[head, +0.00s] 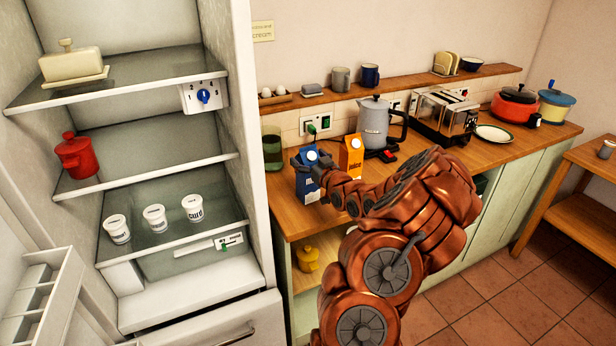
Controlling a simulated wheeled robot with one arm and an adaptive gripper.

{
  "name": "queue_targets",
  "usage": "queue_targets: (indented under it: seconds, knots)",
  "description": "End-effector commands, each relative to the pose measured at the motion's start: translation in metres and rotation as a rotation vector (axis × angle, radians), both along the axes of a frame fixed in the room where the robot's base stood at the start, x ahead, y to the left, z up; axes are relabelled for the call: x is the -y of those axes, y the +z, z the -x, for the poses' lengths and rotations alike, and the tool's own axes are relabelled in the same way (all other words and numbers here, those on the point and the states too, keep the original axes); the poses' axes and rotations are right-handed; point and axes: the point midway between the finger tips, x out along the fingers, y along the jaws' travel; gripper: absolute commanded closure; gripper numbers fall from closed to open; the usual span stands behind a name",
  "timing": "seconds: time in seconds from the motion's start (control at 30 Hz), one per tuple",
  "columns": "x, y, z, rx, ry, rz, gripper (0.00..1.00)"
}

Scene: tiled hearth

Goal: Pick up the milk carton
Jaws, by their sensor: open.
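A blue carton with a white mark, which I take as the milk carton (307,188), stands upright on the wooden counter near its left end. My gripper (312,168) is at this carton, with its fingers in front of and beside the upper part. It is open. The fingers overlap the carton in the picture, so I cannot tell whether they touch it. Part of the carton's front is hidden behind them. An orange juice carton (351,156) stands close to its right, partly behind my wrist.
A dark green glass (272,152) stands left of the blue carton. A grey kettle (375,122) and a toaster (443,113) stand farther right. The open fridge (258,200) borders the counter on the left. A shelf (330,97) with mugs runs along the wall.

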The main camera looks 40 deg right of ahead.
Motion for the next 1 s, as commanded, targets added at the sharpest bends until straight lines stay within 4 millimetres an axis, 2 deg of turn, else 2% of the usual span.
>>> queue_targets:
  seconds: [0.07, 0.9, 0.93, 1.0]
  knots:
    - [0.0001, 0.0, 0.0001, 0.0, 0.0, 0.0, 0.09]
    - [-0.0002, -0.0002, 0.0001, 0.0, 0.001, 0.0, 0.97]
    - [-0.0002, -0.0002, 0.0001, 0.0, 0.001, 0.0, 1.0]
    - [-0.0001, 0.0006, 0.0002, 0.001, 0.0, 0.001, 1.0]
